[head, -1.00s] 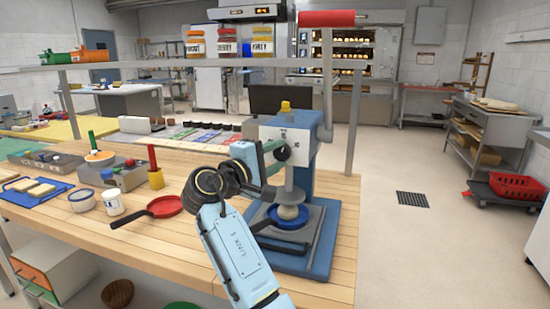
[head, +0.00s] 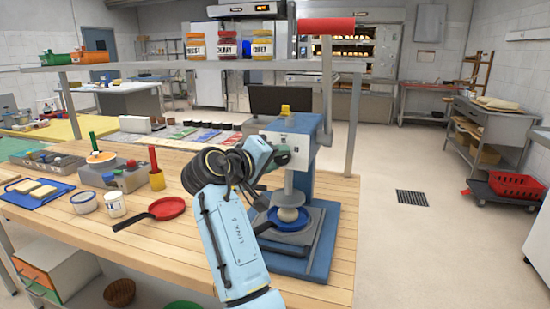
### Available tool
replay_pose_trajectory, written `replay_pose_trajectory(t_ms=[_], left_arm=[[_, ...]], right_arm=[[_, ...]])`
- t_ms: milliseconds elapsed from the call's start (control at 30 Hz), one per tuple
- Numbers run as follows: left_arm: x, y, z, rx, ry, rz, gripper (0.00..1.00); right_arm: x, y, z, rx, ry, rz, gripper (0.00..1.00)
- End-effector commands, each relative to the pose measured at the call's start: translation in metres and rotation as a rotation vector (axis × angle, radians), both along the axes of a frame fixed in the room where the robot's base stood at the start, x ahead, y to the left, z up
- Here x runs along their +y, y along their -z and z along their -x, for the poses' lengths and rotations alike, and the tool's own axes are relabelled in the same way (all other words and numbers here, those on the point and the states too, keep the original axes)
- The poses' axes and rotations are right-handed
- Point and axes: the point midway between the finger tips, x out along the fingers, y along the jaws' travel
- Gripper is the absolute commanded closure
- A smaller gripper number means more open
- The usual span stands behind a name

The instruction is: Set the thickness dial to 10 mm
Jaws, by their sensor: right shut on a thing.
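The dough press (head: 312,220) stands at the right end of the wooden table. It has a blue body, a pale front plate (head: 285,141) and a red lever handle (head: 327,25) raised high. The dark thickness dial (head: 284,157) is on the front and is mostly hidden by my gripper. My right gripper (head: 280,157) is shut on the dial, its light blue arm reaching up from below. The dial's setting cannot be read. A pale dough ball (head: 288,214) sits in a blue pan (head: 281,223) under the press's round plate. My left gripper is not in view.
A metal shelf (head: 150,66) with jars spans above the table. Open floor lies right of the table.

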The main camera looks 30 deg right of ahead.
Motion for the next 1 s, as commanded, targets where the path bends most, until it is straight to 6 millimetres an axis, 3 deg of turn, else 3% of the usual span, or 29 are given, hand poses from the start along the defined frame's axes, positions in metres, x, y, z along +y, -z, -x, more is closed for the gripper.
replay_pose_trajectory(t_ms=[467, 500, 633, 1000], left_arm=[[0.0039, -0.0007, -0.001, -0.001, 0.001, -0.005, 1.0], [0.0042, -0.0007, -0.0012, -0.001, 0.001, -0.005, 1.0], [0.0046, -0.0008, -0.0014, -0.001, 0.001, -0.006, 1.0], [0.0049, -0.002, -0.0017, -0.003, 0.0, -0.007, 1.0]], right_arm=[[-0.0002, 0.0017, 0.0002, -0.007, 0.001, -0.011, 0.87], [-0.0002, 0.0016, 0.0003, -0.007, 0.001, -0.011, 0.61], [-0.0002, 0.0012, 0.0002, -0.007, 0.001, -0.009, 0.44], [0.0, -0.0061, 0.0001, -0.01, 0.0, -0.008, 0.43]])
